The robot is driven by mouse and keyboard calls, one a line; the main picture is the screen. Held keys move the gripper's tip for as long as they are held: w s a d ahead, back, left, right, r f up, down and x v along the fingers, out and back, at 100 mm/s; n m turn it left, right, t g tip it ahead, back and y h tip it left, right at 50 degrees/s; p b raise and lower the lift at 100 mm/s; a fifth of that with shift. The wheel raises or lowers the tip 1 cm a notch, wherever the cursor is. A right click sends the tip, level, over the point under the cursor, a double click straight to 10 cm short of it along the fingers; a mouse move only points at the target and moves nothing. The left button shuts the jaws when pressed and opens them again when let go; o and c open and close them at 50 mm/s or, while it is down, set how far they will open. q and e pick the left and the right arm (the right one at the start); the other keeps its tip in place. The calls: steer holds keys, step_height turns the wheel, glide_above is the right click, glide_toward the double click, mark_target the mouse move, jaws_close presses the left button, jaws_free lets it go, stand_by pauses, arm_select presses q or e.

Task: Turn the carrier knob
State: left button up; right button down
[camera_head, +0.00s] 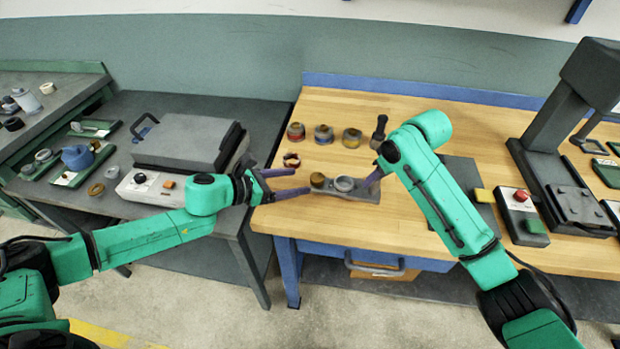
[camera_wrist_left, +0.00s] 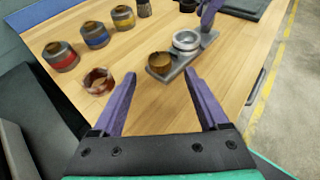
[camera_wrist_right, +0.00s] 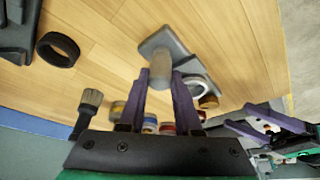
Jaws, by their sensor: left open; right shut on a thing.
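The carrier (camera_head: 358,195) is a small grey bar on the wooden bench, with a brass knob (camera_head: 317,180) at its left end and a silver ring (camera_head: 345,184) beside it. My right gripper (camera_head: 371,184) is shut on a grey upright post (camera_wrist_right: 160,68) at the carrier's other end. My left gripper (camera_head: 303,181) is open and empty; its fingers point at the knob end. In the left wrist view the knob (camera_wrist_left: 159,62) lies just ahead, between the fingertips but apart from them. The post is mostly hidden by my right fingers in the head view.
A dark red ring-shaped part (camera_head: 292,160) stands close to my left fingers. Red, blue and yellow banded pots (camera_head: 324,134) and a dark brush (camera_head: 379,128) stand behind. A black press (camera_head: 560,150) and a control box (camera_head: 520,210) are at right. The bench front is clear.

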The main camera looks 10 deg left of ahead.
mark_target(318, 180)
arm_select(q)
steer(key=x, duration=0.5)
steer(key=shift+w+d+f, duration=0.15)
steer(key=shift+w+d, duration=0.1)
steer(key=shift+d, duration=0.05)
jaws_close()
